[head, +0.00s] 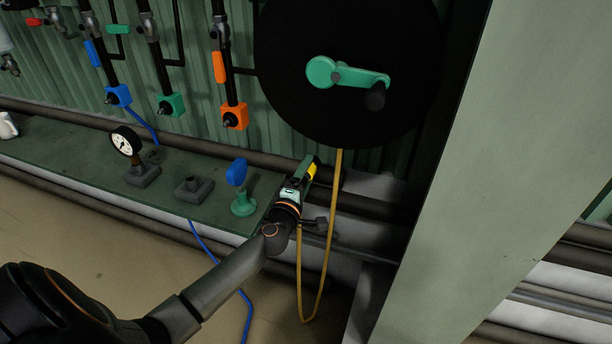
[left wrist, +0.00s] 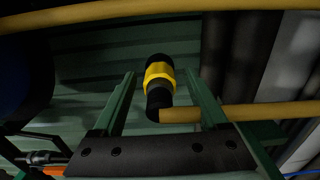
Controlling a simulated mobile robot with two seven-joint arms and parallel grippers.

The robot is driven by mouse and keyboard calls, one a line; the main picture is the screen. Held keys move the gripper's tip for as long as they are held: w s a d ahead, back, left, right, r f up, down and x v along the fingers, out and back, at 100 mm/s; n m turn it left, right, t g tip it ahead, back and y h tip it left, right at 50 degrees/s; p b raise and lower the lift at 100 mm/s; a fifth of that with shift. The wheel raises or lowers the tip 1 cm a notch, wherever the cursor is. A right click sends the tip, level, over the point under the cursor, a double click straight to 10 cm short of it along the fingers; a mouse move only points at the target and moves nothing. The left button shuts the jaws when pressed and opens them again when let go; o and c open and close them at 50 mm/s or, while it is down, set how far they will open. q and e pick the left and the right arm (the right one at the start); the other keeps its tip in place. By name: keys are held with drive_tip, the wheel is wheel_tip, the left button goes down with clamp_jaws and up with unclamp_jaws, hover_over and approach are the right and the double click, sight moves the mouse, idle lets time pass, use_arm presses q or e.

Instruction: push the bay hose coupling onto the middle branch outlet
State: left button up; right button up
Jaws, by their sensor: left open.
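The hose coupling, black with a yellow band, is in the left wrist view (left wrist: 160,74). The yellow hose (left wrist: 190,114) leads off to the right from its near end. My left gripper (head: 306,172) is open, its two green fingers on either side of the coupling with a gap to each. In the head view the coupling's yellow band (head: 312,169) shows at the fingertips; the rest is mostly hidden. On the wall, vertical pipes end in a blue block (head: 118,95), a green block (head: 171,104) and an orange block (head: 235,117); the green one is the middle of these. My right gripper is not in view.
A black hose reel (head: 350,60) with a green crank (head: 345,75) hangs above my gripper; its yellow hose droops in a loop. The green bench (head: 80,160) bears a gauge (head: 126,141) and a blue-handled valve (head: 238,173). A pale post (head: 500,150) stands to the right.

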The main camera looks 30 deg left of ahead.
use_arm(q)
drive_tip(key=shift+p, duration=0.45)
idle(0.6)
drive_tip(key=shift+c, duration=0.3)
drive_tip(key=shift+f, duration=0.1)
clamp_jaws()
idle(0.3)
idle(0.6)
